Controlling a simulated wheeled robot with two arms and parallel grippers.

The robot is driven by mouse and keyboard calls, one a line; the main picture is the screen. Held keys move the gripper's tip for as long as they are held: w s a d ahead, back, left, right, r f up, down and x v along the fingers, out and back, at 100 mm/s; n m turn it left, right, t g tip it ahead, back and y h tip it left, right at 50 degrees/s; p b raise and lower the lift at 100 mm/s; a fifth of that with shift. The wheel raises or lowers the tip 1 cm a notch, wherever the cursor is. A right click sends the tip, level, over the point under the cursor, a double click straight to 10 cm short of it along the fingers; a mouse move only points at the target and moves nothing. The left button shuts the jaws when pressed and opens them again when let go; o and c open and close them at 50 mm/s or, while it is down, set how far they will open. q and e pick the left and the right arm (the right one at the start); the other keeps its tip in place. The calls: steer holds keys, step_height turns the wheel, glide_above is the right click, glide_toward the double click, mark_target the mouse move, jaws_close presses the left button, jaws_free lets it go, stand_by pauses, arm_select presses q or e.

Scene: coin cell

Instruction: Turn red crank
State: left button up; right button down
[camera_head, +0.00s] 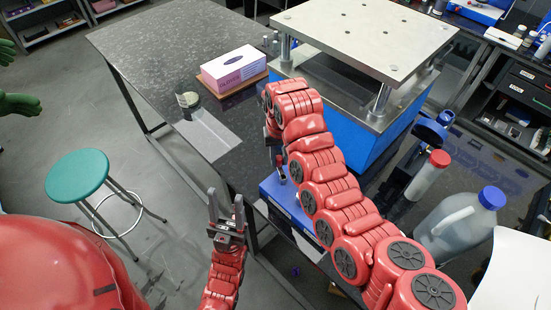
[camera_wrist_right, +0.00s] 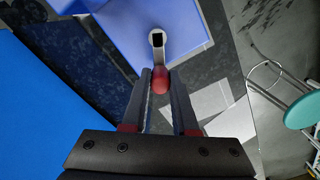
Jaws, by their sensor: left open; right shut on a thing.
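The red crank shows in the right wrist view as a grey metal arm with a square socket (camera_wrist_right: 157,42) and a red knob (camera_wrist_right: 158,82) at its near end. The crank sits against a blue box, whose body (camera_head: 290,205) shows at the table's front edge in the head view. My right gripper (camera_wrist_right: 161,92) is shut on the red knob, which lies between its two fingers. In the head view the right arm largely hides this grip. My left gripper (camera_head: 226,207) is open and empty, in front of the table edge and left of the blue box.
A large blue press with a metal top plate (camera_head: 365,35) stands behind the right arm. A jug (camera_head: 455,225) stands at right. A green stool (camera_head: 77,175) is on the floor.

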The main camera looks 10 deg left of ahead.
steer(key=m, duration=0.1)
steer(key=d+m+p, duration=0.1)
steer(key=m, duration=0.1)
steer(key=shift+w+d+m, duration=0.15)
steer(key=shift+w+m, duration=0.05)
steer(key=shift+m, duration=0.1)
steer(key=shift+d+m+p, duration=0.25)
steer(key=shift+m+p, duration=0.05)
steer(key=shift+m, duration=0.35)
steer(key=shift+d+m+p, duration=0.2)
steer(key=shift+m+p, duration=0.05)
steer(key=shift+m, duration=0.4)
steer(key=c, duration=0.7)
jaws_free()
steer(key=shift+d, duration=0.1)
